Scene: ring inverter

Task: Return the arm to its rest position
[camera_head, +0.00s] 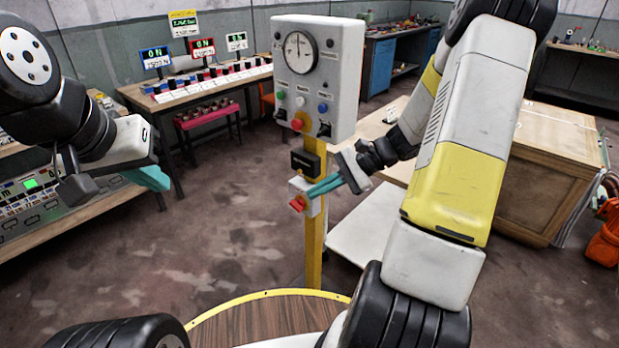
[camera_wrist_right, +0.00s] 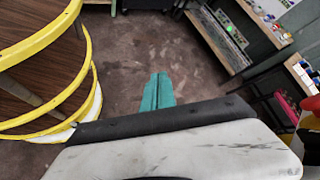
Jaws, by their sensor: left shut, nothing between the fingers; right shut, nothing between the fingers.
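My right arm reaches across the right side of the head view to a control post. Its gripper (camera_head: 325,186) has teal fingers, which are shut and empty. The fingertips overlap the small lower box with a red button (camera_head: 297,204) in the picture; I cannot tell whether they touch it. In the right wrist view the two shut fingers (camera_wrist_right: 158,91) lie side by side over bare floor. My left gripper (camera_head: 150,178) is at the left of the head view, its teal fingers shut and empty, in front of the left bench.
A grey control box (camera_head: 319,75) with a round dial tops the yellow post (camera_head: 314,250). A wooden crate (camera_head: 540,175) stands at right. Panel benches (camera_head: 100,203) stand at left. A yellow-rimmed round platform (camera_wrist_right: 85,85) is beside my right gripper. Floor at left centre is clear.

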